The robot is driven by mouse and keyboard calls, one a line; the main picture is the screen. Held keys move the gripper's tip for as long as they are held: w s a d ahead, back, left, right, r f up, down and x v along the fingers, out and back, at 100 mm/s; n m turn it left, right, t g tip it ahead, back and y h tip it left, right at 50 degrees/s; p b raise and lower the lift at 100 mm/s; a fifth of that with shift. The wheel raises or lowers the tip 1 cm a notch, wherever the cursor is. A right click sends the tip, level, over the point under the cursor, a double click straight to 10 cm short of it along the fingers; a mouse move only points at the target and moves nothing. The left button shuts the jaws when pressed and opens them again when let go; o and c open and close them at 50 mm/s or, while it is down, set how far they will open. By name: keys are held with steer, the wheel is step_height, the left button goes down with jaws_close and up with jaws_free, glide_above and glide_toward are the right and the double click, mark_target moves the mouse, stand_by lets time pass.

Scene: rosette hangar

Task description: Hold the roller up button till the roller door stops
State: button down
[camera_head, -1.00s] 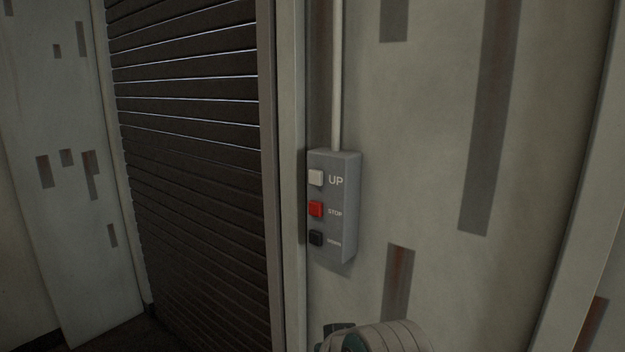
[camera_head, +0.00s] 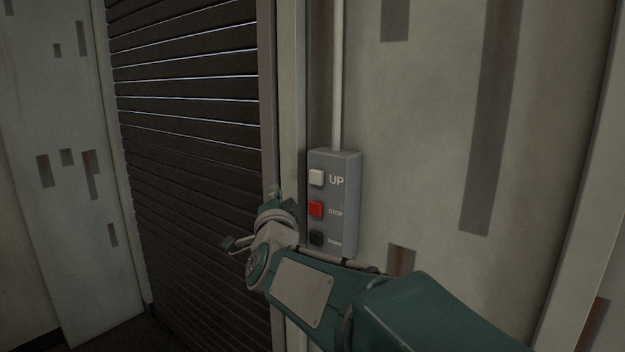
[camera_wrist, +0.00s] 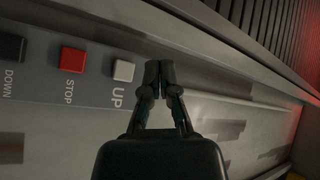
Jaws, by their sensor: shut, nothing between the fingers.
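The grey control box (camera_head: 345,200) hangs on the wall right of the door. The white UP button (camera_head: 317,177) is at its top, the red STOP button (camera_head: 316,209) in the middle, the dark DOWN button (camera_head: 316,238) at the bottom. My gripper (camera_head: 274,193) is shut and empty, left of the box. In the wrist view, its closed fingertips (camera_wrist: 159,78) appear just right of the UP button (camera_wrist: 123,70), not over it. The dark slatted roller door (camera_head: 195,130) fills the opening at least as far down as it shows; its bottom edge is not clear.
A pale door frame post (camera_head: 290,100) stands between the door and the box. A conduit (camera_head: 338,75) runs up from the box. My arm crosses the lower right of the head view. The wall right of the box is bare.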

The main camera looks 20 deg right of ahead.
mark_target(309, 181)
steer(key=shift+d, duration=0.15)
steer(key=w+d, duration=0.5)
steer(key=d, duration=0.2)
stand_by(0.3)
steer(key=shift+w, duration=0.1)
stand_by(1.2)
steer(key=shift+w+d, duration=0.15)
steer(key=shift+d, duration=0.25)
